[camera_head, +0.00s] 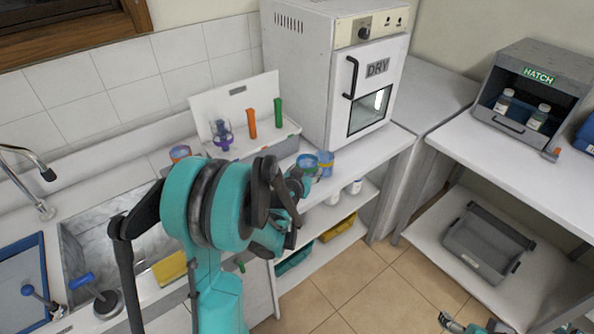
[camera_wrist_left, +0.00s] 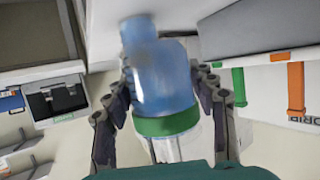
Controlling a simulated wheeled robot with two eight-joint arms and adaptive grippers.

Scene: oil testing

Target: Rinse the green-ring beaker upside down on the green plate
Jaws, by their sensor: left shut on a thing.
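The green-ring beaker (camera_wrist_left: 166,95) is bluish and clear, with a green band near my palm in the left wrist view. My left gripper (camera_wrist_left: 168,88) is shut on it, with dark fingers along both sides. In the head view the beaker (camera_head: 307,163) shows beside my left gripper (camera_head: 298,180), near the front edge of the counter. A second blue beaker (camera_wrist_left: 138,35) is just past it; in the head view it has a yellowish band (camera_head: 326,165). I cannot make out a green plate for certain. Part of my right arm (camera_head: 465,325) shows at the bottom right; its fingers are unclear.
A white rack (camera_head: 285,133) holds an orange peg (camera_head: 251,118), a green peg (camera_head: 278,112) and a purple-ringed vessel (camera_head: 221,135). Another beaker (camera_head: 180,153) stands left of it. A white dryer (camera_head: 335,70) stands behind. The sink (camera_head: 100,237) is at left, partly behind my arm.

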